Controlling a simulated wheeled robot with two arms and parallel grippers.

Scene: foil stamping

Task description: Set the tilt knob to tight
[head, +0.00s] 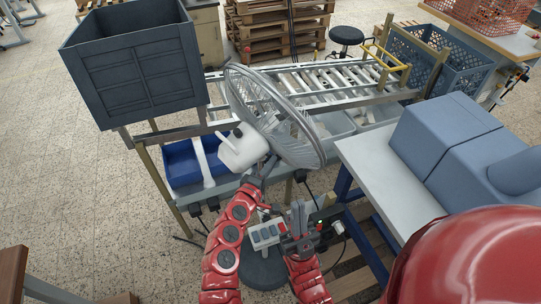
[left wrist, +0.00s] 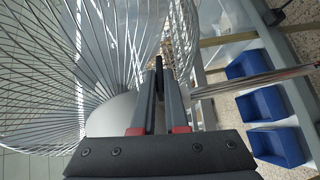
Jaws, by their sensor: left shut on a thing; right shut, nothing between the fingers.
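A pedestal fan stands in the middle of the head view. It has a round wire cage (head: 290,125) and a white motor housing (head: 243,149), and it is tilted. My left gripper (head: 264,172) is at the neck, just under the housing, and is shut on a small dark part there that looks like the tilt knob (left wrist: 158,64). The fingers hide most of it, so its setting cannot be read. My right gripper (head: 299,212) is shut and empty, pointing up beside the fan's grey control box (head: 265,236), lower than my left gripper.
A roller conveyor (head: 325,80) runs behind the fan. Blue bins (head: 182,165) sit on its lower shelf, and a large dark crate (head: 135,72) stands at upper left. A table (head: 385,165) with a blue-grey machine (head: 450,140) is close on the right.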

